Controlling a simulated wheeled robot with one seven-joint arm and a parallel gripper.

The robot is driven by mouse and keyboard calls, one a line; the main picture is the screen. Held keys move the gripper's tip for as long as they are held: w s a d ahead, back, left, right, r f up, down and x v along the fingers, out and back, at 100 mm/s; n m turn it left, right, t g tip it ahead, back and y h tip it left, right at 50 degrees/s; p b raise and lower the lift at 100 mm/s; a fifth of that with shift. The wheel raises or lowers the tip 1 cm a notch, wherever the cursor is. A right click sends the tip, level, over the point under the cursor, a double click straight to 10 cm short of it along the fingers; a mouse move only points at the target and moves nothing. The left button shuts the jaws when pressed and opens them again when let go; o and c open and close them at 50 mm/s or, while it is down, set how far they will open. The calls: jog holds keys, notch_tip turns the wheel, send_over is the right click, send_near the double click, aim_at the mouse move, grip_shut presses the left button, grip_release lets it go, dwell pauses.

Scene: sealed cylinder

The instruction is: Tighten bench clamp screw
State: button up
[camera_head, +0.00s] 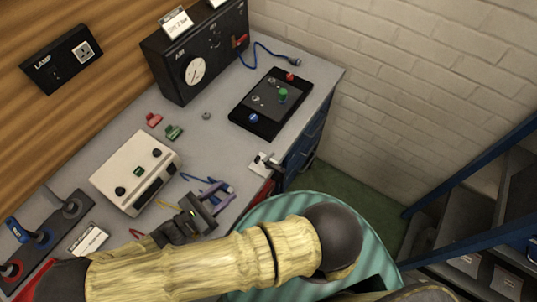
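A small fitting that looks like the bench clamp (264,162) sits at the right front edge of the grey bench. It has a pale plate and a dark handle or screw. How far the screw is turned is too small to tell. My gripper (222,197) is over the front of the bench, left of and nearer than the clamp, and apart from it. Its two purple fingers appear spread, with nothing visible between them. My arm hides part of the bench's front edge.
A black box with a gauge (191,72) stands at the back. A black panel with coloured knobs (271,104) lies right of it. A white box (136,172), red (153,119) and green (174,132) blocks, and loose wires lie on the bench. A blue rack (470,185) stands right.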

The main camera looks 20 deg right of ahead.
aim_at(261, 162)
dwell(0.3)
jog(key=p+x, duration=0.6)
jog(key=x, duration=1)
jog(key=shift+d+r, duration=0.15)
jog(key=shift+d, duration=0.1)
jog(key=shift+w+d+p, duration=0.25)
jog(key=shift+d+p, duration=0.05)
jog(key=shift+d, duration=0.15)
grip_shut()
